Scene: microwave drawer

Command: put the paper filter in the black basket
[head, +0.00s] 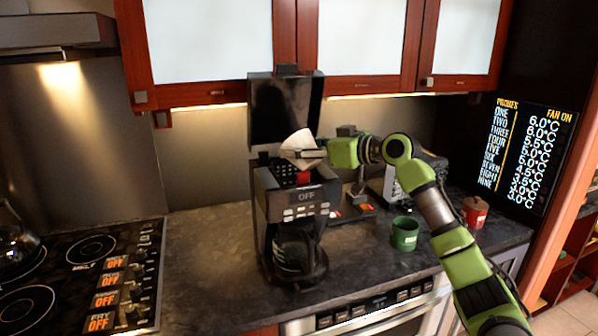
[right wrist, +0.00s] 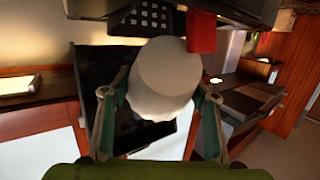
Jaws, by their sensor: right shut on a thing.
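The white paper filter (head: 299,146) is held tilted above the open top of the coffee maker (head: 301,208). My right gripper (head: 318,153) is shut on it, coming from the right. In the right wrist view the filter (right wrist: 164,80) sits between the two fingers of the gripper (right wrist: 161,100). The black basket (head: 283,170), with a grid of square holes, is in the coffee maker's top, just below the filter; it also shows in the right wrist view (right wrist: 143,18). A red part (head: 304,178) is at its front. My left gripper is not in view.
The coffee maker's lid (head: 285,112) stands raised behind the filter. A glass carafe (head: 296,252) is in the machine. A green mug (head: 404,234) and a red canister (head: 475,212) stand to the right. The stovetop (head: 75,268) is at left, with clear counter between.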

